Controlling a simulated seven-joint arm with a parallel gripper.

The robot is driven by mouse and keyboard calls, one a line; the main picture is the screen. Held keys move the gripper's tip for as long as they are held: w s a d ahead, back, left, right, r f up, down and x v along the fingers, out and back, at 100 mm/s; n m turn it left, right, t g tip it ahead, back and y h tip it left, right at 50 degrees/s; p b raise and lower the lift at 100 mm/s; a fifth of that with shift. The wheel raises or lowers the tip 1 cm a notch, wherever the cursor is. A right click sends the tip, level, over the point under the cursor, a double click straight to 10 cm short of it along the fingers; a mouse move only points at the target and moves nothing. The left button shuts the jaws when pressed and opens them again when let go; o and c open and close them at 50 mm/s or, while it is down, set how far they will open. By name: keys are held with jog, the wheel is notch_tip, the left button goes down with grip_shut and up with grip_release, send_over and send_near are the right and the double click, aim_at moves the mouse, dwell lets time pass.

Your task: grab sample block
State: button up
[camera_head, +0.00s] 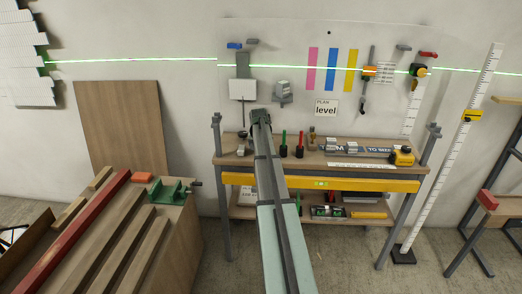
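No block in the head view is marked as the sample block, so I cannot tell which one it is. Block-like things in view are an orange block (142,177) on the left wooden bench and a red block (487,200) on the stand at the far right. My arm reaches up from the bottom middle. Its far end, with my gripper (260,117), is in front of the workbench's back edge, below the wall panel. The fingers are too small and dark to show whether they are open or shut. The arm hides part of the workbench.
The workbench (230,160) holds red and green upright tools, a yellow device (402,156) and metal parts. Its lower shelf holds more items. A green vise (172,191) and long bars lie on the left bench. A tall measuring staff (451,150) stands right. Floor shows between them.

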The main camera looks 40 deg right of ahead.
jog(key=shift+c, duration=0.3)
jog(key=c, duration=1)
jog(key=shift+r, duration=0.15)
